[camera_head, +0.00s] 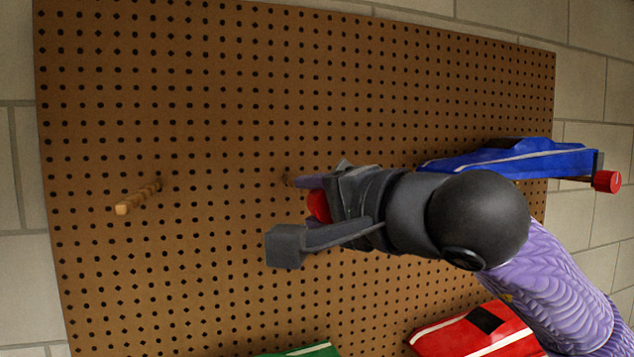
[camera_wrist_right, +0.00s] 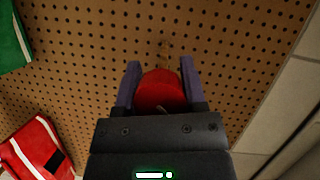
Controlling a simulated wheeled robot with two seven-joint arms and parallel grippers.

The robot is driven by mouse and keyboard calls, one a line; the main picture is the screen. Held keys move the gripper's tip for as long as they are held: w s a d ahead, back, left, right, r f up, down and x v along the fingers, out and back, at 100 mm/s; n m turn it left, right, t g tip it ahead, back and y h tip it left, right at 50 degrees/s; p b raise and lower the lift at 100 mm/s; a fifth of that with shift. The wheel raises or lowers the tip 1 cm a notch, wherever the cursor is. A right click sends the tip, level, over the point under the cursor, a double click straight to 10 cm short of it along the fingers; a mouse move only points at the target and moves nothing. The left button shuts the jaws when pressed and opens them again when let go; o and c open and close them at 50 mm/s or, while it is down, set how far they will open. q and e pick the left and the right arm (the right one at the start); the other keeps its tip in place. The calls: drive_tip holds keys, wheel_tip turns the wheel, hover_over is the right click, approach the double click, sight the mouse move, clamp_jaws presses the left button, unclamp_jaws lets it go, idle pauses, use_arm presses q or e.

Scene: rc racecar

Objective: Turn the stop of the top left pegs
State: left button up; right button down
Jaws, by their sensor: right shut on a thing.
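My right gripper (camera_head: 311,192) reaches in from the right, in front of the middle of the pegboard (camera_head: 250,90). It is shut on a red round stop (camera_head: 318,206), which the gripper partly hides. In the right wrist view, the red stop (camera_wrist_right: 160,92) sits between the two purple fingers of my right gripper (camera_wrist_right: 160,72). Another wooden peg (camera_head: 140,197) sticks out bare at the left. My left gripper is not in view.
A blue car body (camera_head: 520,158) hangs at the right by a peg with a red stop (camera_head: 607,181). A red car body (camera_head: 475,335) and a green one (camera_head: 305,351) are at the bottom. The upper board is clear.

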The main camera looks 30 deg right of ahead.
drive_tip(key=n+g+h+p, duration=0.1)
drive_tip(key=n+p, duration=0.1)
drive_tip(key=n, duration=0.1)
drive_tip(key=shift+g+p, duration=0.3)
drive_tip(key=shift+p, duration=0.1)
drive_tip(key=shift+d+f+n+g+h+p, duration=0.1)
drive_tip(key=shift+f+n+g+h+p, duration=0.15)
drive_tip(key=shift+n+p, duration=0.35)
drive_tip(key=shift+n+g+h+p, duration=0.15)
drive_tip(key=shift+n+h+p, duration=0.15)
drive_tip(key=shift+n, duration=0.5)
drive_tip(key=shift+f, duration=0.1)
drive_tip(key=shift+c, duration=0.7)
unclamp_jaws()
drive_tip(key=shift+s, duration=0.1)
